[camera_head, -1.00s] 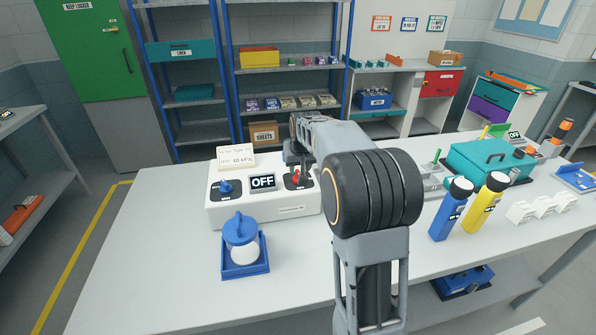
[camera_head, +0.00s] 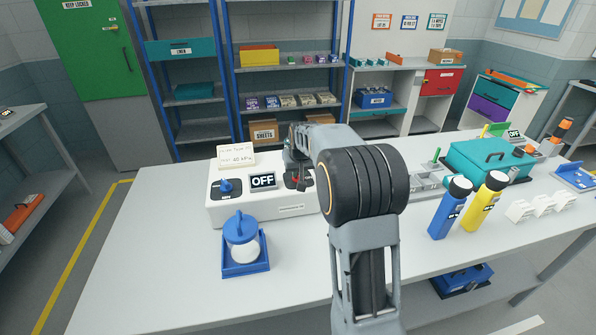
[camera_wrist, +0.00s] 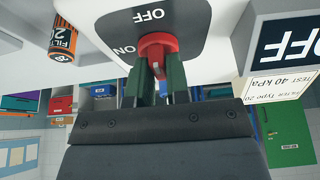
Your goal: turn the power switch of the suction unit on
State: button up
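The suction unit (camera_head: 262,208) is a white box on the bench, with a blue knob (camera_head: 226,187) at its left and a display (camera_head: 263,180) reading OFF. Its red power switch (camera_wrist: 157,46) sits on a dark plate (camera_wrist: 185,18) marked OFF and ON, which appears upside down in the wrist view. My gripper (camera_wrist: 160,82) is at the switch, its two green fingers apart on either side of the switch's lever. A gap shows between the fingers. Whether either finger touches the lever is unclear. In the head view my arm partly covers the switch area.
A blue-lidded jar (camera_head: 241,238) stands in a blue tray in front of the unit. A card (camera_head: 235,158) reading 40 kPa stands behind it. Blue (camera_head: 451,208) and yellow (camera_head: 484,204) bottles and a teal case (camera_head: 490,160) are at right. The front left bench is clear.

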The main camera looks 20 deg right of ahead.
jog(key=shift+f, duration=0.1)
grip_shut()
jog(key=n+b, duration=0.1)
jog(key=n, duration=0.1)
jog(key=n+y, duration=0.1)
jog(key=shift+d+f+n+y+b, duration=0.1)
jog(key=shift+f+n+y+b, duration=0.05)
jog(key=shift+n+y+b, duration=0.2)
jog(key=n+y, duration=0.1)
jog(key=n, duration=0.1)
jog(key=n+b, duration=0.1)
jog(key=n, duration=0.1)
jog(key=shift+n+g+y, duration=0.3)
jog(key=shift+n+y, duration=0.05)
jog(key=n, duration=0.2)
jog(key=n+g+y, duration=0.1)
jog(key=n, duration=0.2)
jog(key=shift+d+g, duration=0.1)
jog(key=shift+g, duration=0.2)
jog(key=shift+w+n+g+y+p, duration=0.1)
jog(key=shift+n+g+y+p, duration=0.45)
jog(key=shift+n, duration=1.55)
jog(key=shift+g, duration=0.25)
jog(key=o, duration=0.5)
grip_release()
